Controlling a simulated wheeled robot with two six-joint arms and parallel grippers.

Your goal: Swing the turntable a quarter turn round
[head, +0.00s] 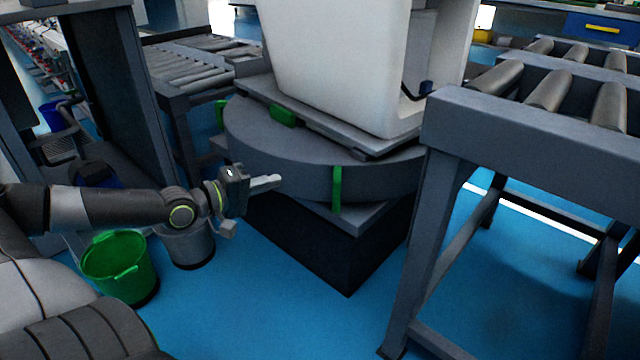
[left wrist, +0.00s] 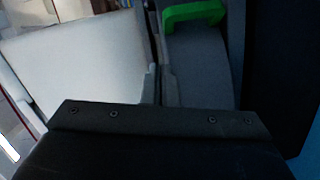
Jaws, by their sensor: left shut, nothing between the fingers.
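The turntable (head: 270,160) is a round dark grey disc on a dark square base in the middle of the head view. It carries a large white toilet body (head: 335,65) on a flat plate. A green handle (head: 337,188) hangs on its near rim, and other green parts show at its left side. My left gripper (head: 276,182) is shut and empty, in front of the turntable's left side in the picture; contact cannot be told. The left wrist view shows the white body (left wrist: 75,75), the grey disc (left wrist: 203,75) and a green handle (left wrist: 193,14). My right gripper is out of view.
A roller conveyor (head: 530,110) on grey legs stands close at the right of the turntable. Another roller conveyor (head: 190,70) is behind at the left. A green bucket (head: 120,268) and a grey bucket (head: 188,245) stand below my left arm. Blue floor is clear in front.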

